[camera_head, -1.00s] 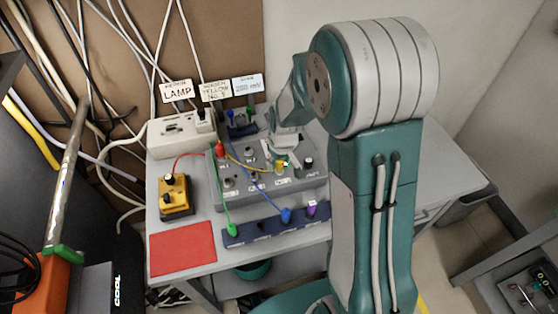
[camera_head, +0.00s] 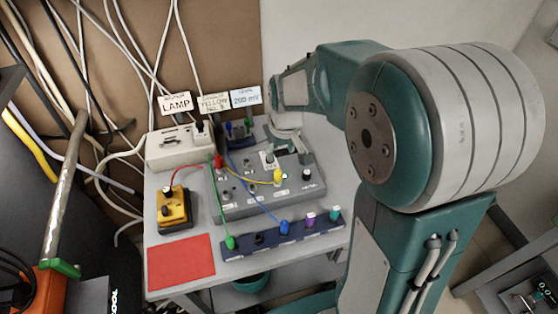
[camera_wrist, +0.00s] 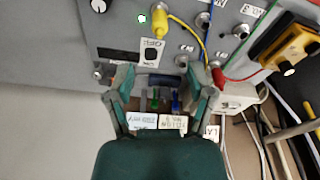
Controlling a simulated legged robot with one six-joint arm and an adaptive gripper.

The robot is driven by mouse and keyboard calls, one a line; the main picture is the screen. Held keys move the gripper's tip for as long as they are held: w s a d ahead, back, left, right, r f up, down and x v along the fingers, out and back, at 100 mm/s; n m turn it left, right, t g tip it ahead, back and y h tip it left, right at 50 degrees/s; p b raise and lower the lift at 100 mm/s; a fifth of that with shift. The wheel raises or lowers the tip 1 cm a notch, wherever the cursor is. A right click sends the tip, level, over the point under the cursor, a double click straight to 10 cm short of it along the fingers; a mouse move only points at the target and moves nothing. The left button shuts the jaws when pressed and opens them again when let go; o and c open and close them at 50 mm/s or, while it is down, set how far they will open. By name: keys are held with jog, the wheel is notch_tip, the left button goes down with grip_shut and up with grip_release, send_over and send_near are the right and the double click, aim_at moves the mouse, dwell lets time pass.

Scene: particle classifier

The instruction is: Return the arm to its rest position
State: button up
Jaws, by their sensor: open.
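My gripper (camera_head: 288,150) is over the back part of the grey control box (camera_head: 240,208) on the table, pointing down. In the wrist view my gripper (camera_wrist: 162,82) has its two fingers spread wide apart, with nothing held between them. My arm rises from the right side of the head view, bends at a large joint and reaches left over the table. Whether the fingertips touch the box cannot be told.
A yellow plug (camera_head: 277,176) and a red plug (camera_head: 217,161) stand on the box, with wires trailing. A dark blue plug strip (camera_head: 270,238), a yellow box (camera_head: 174,208), a red mat (camera_head: 180,264) and a white socket block (camera_head: 178,148) surround it. Labels stand behind.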

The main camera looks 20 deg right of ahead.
jog(key=shift+r, duration=0.4)
jog(key=s+r+m+t, duration=0.1)
jog(key=s+r+t, duration=0.1)
jog(key=s+r, duration=0.3)
jog(key=s+r+m+t, duration=0.2)
jog(key=s+r, duration=0.4)
jog(key=s, duration=0.8)
jog(key=shift+s+a+r, duration=0.2)
jog(key=shift+c, duration=0.2)
